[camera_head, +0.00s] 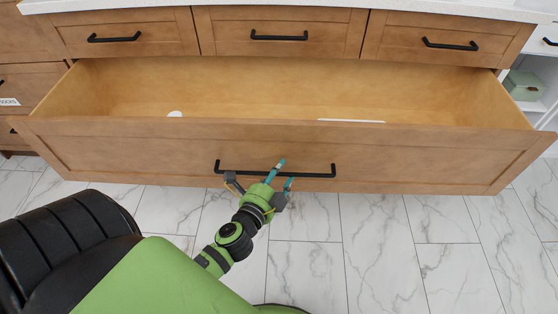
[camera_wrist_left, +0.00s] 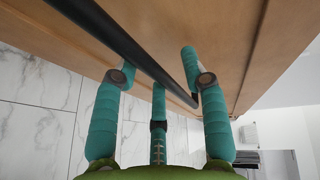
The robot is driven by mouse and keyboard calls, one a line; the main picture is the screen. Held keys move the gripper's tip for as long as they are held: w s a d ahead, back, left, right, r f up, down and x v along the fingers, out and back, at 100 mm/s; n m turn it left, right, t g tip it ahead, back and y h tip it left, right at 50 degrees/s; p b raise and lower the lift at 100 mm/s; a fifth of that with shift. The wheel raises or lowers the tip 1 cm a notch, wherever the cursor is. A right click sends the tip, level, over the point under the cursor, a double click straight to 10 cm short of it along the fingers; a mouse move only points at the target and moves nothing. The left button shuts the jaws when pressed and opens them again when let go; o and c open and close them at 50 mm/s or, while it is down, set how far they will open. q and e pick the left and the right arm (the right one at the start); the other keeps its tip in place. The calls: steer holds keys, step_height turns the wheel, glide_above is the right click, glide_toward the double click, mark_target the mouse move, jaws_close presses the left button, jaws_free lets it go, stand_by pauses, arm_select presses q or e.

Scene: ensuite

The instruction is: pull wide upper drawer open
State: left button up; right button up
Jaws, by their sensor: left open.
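The wide drawer (camera_head: 120,142), wooden with a long black bar handle (camera_head: 318,174), sits below a row of small drawers in the head view. It is pulled far out, and its light wooden inside shows. My left gripper (camera_head: 262,175), green with teal fingers, is at the left-centre part of the handle. In the left wrist view the black handle (camera_wrist_left: 148,60) runs between the open fingers of the gripper (camera_wrist_left: 158,64), and the drawer front fills the top. The fingers look open around the bar; contact cannot be told. My right gripper is not in view.
Small upper drawers (camera_head: 285,32) with black handles are shut under a white countertop (camera_head: 300,6). Inside the wide drawer, white items (camera_head: 174,114) partly show behind its front. A green box (camera_head: 523,86) stands on a shelf at right. Marble floor (camera_head: 400,240) in front is clear.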

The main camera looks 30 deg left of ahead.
arm_select(q)
steer(key=shift+s, duration=0.1)
steer(key=v, duration=1.2)
stand_by(0.4)
